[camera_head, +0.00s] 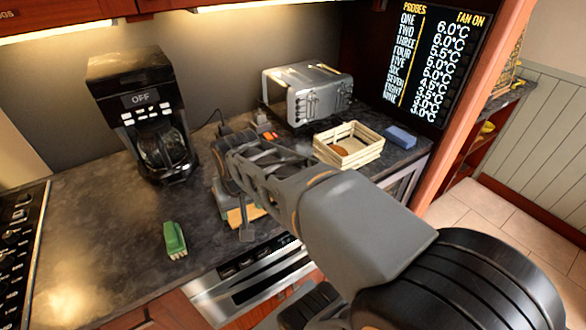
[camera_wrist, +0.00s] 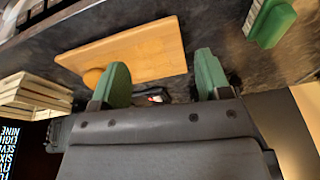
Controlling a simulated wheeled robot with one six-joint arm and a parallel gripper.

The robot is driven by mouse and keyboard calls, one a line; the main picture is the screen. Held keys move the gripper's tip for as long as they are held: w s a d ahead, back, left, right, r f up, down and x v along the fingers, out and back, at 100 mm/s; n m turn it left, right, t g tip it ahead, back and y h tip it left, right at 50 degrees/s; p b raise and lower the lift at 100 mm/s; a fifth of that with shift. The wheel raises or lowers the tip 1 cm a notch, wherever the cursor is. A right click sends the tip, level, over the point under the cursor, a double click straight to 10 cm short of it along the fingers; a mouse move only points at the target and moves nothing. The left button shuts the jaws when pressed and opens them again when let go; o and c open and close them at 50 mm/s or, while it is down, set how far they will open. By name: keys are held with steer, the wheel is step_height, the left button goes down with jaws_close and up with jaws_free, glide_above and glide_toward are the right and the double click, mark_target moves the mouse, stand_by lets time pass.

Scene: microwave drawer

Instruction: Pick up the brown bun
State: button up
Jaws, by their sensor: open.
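My gripper (camera_wrist: 160,75) is open, its two green fingers apart with nothing held between them. In the wrist view a rounded brown thing, likely the brown bun (camera_wrist: 92,77), shows beside the left finger, which partly hides it. It is at the near left corner of a wooden board (camera_wrist: 140,50). In the head view my arm hides most of the board (camera_head: 240,215), and I cannot make out that bun there. A brown item (camera_head: 341,151) lies inside the pale wooden crate (camera_head: 365,156); I cannot tell what it is.
A green block-like item (camera_head: 174,239) stands on the counter left of my gripper. A coffee maker (camera_head: 140,105) and a toaster (camera_head: 308,92) stand at the back. A blue block (camera_head: 400,138) lies right of the crate. The counter's left middle is clear.

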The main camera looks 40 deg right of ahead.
steer(key=o, duration=0.3)
steer(key=w+d+r+m+g+p, duration=0.1)
steer(key=w+d+r+m, duration=0.2)
steer(key=w+d+m, duration=0.2)
steer(key=shift+w+d+r, duration=0.15)
steer(key=shift+d+r, duration=0.15)
steer(key=shift+d, duration=0.9)
steer(key=shift+o, duration=1.1)
steer(key=w+d+r+m+g+p, duration=0.1)
steer(key=d+m, duration=0.3)
steer(key=d, duration=0.4)
steer(key=shift+w+d+r+m+p, duration=0.25)
steer(key=shift+w+m+p, duration=0.15)
steer(key=shift+w, duration=0.4)
steer(key=shift+m, duration=0.7)
steer(key=f, duration=0.2)
steer(key=d+f, duration=0.1)
steer(key=f, duration=0.2)
steer(key=d+f, duration=0.1)
steer(key=f, duration=0.1)
steer(key=shift+w+d+f, duration=0.1)
steer(key=shift+w+f, duration=0.2)
steer(key=shift+f, duration=0.05)
steer(key=shift+w+f+p, duration=0.1)
steer(key=shift+f+p, duration=0.55)
steer(key=shift+f, duration=2.4)
